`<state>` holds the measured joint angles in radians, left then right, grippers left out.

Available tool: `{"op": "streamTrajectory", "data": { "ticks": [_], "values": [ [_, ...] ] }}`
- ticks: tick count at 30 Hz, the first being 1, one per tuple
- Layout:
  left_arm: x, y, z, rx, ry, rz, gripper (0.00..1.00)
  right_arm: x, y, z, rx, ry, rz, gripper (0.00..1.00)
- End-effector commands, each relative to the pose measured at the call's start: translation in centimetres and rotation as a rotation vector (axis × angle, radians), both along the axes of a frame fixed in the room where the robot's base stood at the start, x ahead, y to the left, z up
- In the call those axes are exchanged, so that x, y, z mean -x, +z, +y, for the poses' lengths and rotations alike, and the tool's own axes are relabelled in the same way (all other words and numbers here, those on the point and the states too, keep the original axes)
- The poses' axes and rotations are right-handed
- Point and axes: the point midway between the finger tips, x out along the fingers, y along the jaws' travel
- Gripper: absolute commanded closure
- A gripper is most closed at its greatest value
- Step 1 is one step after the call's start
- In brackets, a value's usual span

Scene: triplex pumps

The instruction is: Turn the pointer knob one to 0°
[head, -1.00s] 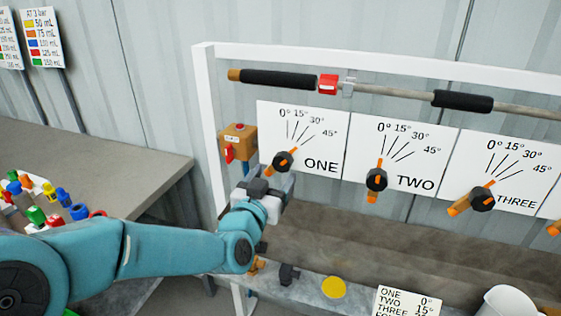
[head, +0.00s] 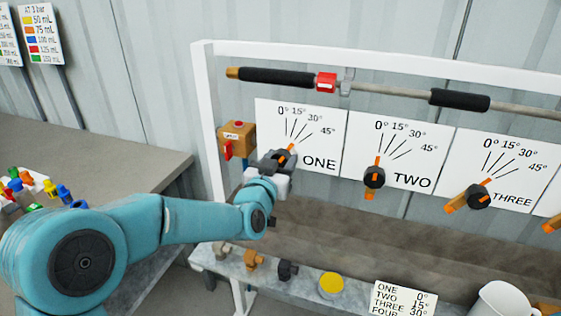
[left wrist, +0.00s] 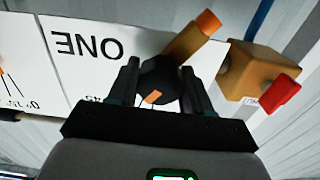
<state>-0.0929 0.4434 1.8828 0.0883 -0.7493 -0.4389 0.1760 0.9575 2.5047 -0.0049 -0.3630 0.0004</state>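Pointer knob one (head: 282,157) is a black hub with an orange pointer on the white panel marked ONE (head: 318,139). Its pointer leans up and to the right, away from the 0° line; the exact mark is unclear. My left gripper (head: 274,162) is at this knob and hides its lower left part. In the left wrist view, my left gripper (left wrist: 160,88) has one finger on each side of the black knob (left wrist: 157,78), apart enough to look open. I cannot tell whether either finger touches it. My right gripper is not in view.
Knob two (head: 374,176) and knob three (head: 478,196) are to the right. An orange box with a red switch (head: 237,140) is close left of knob one. A horizontal bar (head: 400,92) runs above. A shelf below holds a yellow-topped item (head: 331,284) and a white mug (head: 503,300).

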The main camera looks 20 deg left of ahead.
Motion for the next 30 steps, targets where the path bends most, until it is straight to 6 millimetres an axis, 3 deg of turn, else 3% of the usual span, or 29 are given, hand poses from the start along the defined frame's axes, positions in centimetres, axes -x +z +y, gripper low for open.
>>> {"op": "streamTrajectory", "data": {
  "ticks": [11,21,30],
  "values": [
    [0.1,-0.8,-0.1,0.092,-0.002,0.01,1.0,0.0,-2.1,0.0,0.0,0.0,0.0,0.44],
    [0.1,-1.0,-0.2,0.353,-0.003,0.02,1.0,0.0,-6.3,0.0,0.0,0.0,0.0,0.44],
    [0.1,-0.9,-0.4,0.567,-0.004,0.034,1.0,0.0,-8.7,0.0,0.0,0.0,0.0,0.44]
  ]
}}
